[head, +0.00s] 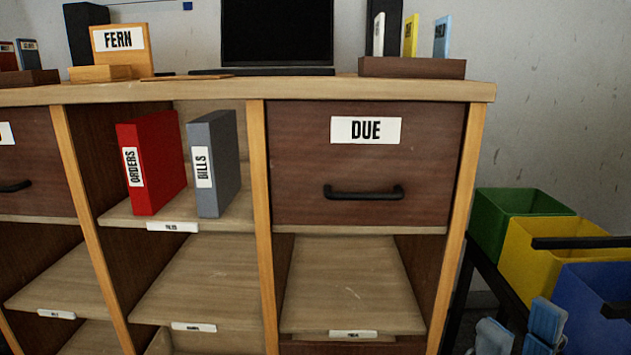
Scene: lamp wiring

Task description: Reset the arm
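Only the tips of my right gripper (518,332) show, at the bottom right edge of the head view. Its two pale blue-grey fingertips stand apart with a gap between them, and I see nothing held there. It is in front of the bins, right of the wooden cabinet (455,200). The rest of my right arm is out of the picture. My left gripper and arm do not show.
The cabinet has a closed DUE drawer (300,170) and open shelves. A red ORDERS binder (165,160) and a grey BILLS binder (225,160) stand on one shelf. Green (490,220), yellow (520,250) and blue (580,300) bins stand at right. A monitor (277,32) is on top.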

